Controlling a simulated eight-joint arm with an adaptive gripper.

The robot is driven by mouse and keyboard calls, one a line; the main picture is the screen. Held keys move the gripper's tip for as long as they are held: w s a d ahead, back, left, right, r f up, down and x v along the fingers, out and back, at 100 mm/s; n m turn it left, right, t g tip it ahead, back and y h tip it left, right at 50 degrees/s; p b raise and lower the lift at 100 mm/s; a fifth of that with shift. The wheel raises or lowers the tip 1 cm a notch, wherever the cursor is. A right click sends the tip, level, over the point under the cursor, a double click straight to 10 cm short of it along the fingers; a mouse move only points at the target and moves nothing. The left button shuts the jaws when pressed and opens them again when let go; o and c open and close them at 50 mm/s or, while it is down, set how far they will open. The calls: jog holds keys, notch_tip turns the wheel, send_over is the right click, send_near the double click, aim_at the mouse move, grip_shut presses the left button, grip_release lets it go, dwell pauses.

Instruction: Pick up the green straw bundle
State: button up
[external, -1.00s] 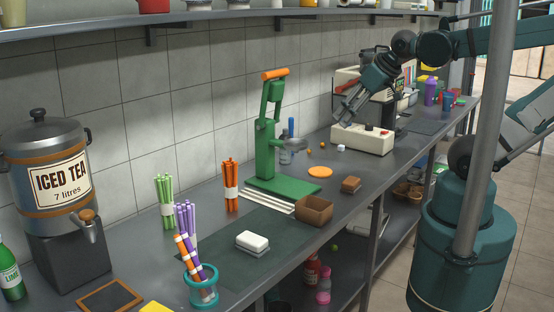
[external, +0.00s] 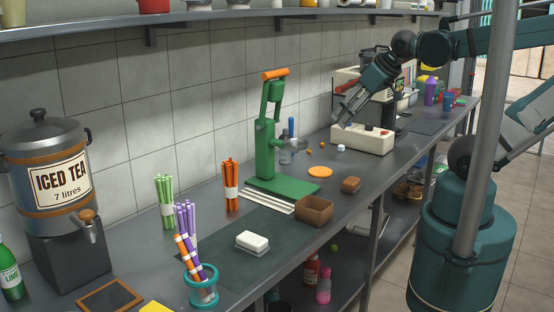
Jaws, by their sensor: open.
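The green straw bundle (external: 166,203) stands upright on the counter near the tiled wall, held by a white band around its middle. A purple straw bundle (external: 187,222) stands just right of it and nearer the camera, and an orange straw bundle (external: 231,186) stands further right. My gripper (external: 340,119) is open and empty in the air, pointing down and left. It is in front of a white and black machine, far to the right of the green bundle, with the green press between them.
The green press (external: 283,185) with an orange handle stands mid-counter. A teal ring holder (external: 202,292) with striped straws, a white block (external: 252,241), a brown box (external: 314,210) and an iced tea dispenser (external: 48,180) are around the bundles. A shelf (external: 200,19) runs above.

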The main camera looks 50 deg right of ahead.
dwell(0.4)
jog(key=w+a+r+n+g+p, duration=0.2)
jog(key=w+a+r+n, duration=0.25)
jog(key=w+a, duration=0.55)
jog(key=n+g+p, duration=0.3)
jog(key=n+g, duration=0.1)
jog(key=n, duration=0.6)
send_over(162, 176)
jog(key=s+d, duration=0.3)
jog(key=d, duration=0.3)
jog(key=s+d, duration=0.3)
jog(key=d, duration=0.4)
notch_tip(162, 176, down, 10)
jog(key=w+a+f+n, duration=0.1)
jog(key=w+a+f, duration=0.1)
jog(key=a+f, duration=0.1)
jog(key=w+a+f+n, duration=0.2)
jog(key=a+f, duration=0.2)
jog(key=a, duration=0.1)
jog(key=w+a+f+n+g+p, duration=0.1)
jog(key=w+a+f+n, duration=0.1)
jog(key=a+f, duration=0.1)
jog(key=shift+w+a+f, duration=0.1)
jog(key=shift+a+f, duration=0.25)
jog(key=shift+a, duration=0.3)
jog(key=shift+a+f, duration=0.3)
jog(key=shift+f, duration=0.1)
jog(key=shift+f, duration=1.2)
